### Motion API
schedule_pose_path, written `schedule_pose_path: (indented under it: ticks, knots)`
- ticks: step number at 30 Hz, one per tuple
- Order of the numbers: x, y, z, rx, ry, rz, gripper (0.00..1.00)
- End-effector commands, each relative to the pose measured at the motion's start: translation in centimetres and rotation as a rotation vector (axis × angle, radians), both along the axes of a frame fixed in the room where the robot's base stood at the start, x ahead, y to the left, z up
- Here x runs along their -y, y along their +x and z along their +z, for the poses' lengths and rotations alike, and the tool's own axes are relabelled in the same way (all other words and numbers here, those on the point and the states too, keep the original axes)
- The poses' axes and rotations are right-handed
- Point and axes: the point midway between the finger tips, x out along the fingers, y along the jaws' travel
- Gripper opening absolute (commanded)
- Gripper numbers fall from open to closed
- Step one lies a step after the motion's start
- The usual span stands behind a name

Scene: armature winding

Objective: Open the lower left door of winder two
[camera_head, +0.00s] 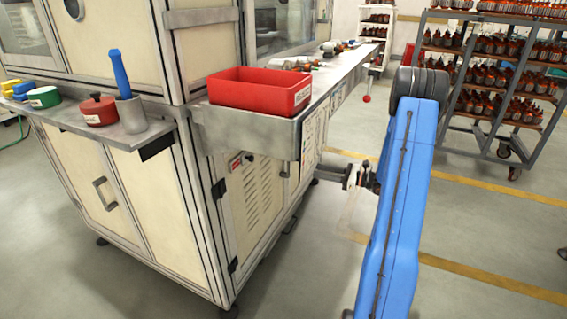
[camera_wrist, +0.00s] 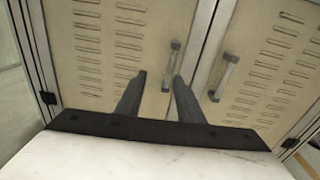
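The winder's lower left door (camera_wrist: 110,50) is a cream vented panel, closed, with hinges on its left edge. It also shows in the head view (camera_head: 254,200), on the machine's right-hand side. Its grey bar handle (camera_wrist: 171,62) is near the door's right edge. My gripper (camera_wrist: 159,78) is open and empty, with two dark fingers pointing at the door. The handle appears between and just beyond the fingertips, nearer the right one; I cannot tell how far off it is. In the head view my blue arm (camera_head: 400,200) stands right of the machine.
A second vented door with its own handle (camera_wrist: 224,77) adjoins on the right. Above the doors, a ledge carries a red bin (camera_head: 258,91) and several parts. A shelf rack (camera_head: 483,95) stands at the back right. Floor between machine and yellow line is clear.

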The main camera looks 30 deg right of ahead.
Motion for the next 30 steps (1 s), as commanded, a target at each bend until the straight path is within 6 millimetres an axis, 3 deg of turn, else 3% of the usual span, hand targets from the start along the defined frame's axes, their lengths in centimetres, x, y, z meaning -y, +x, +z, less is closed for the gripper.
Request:
schedule_pose_path:
  ticks: [3,8,14,30]
  knots:
    - [2.0,0.2,-1.2,-0.002,0.039,-0.046,0.34]
    - [2.5,0.5,-1.6,-0.001,0.055,-0.064,0.34]
    - [1.0,2.3,-1.6,-0.002,0.054,-0.061,0.34]
    - [-4.9,9.7,-1.6,-0.001,0.053,-0.06,0.34]
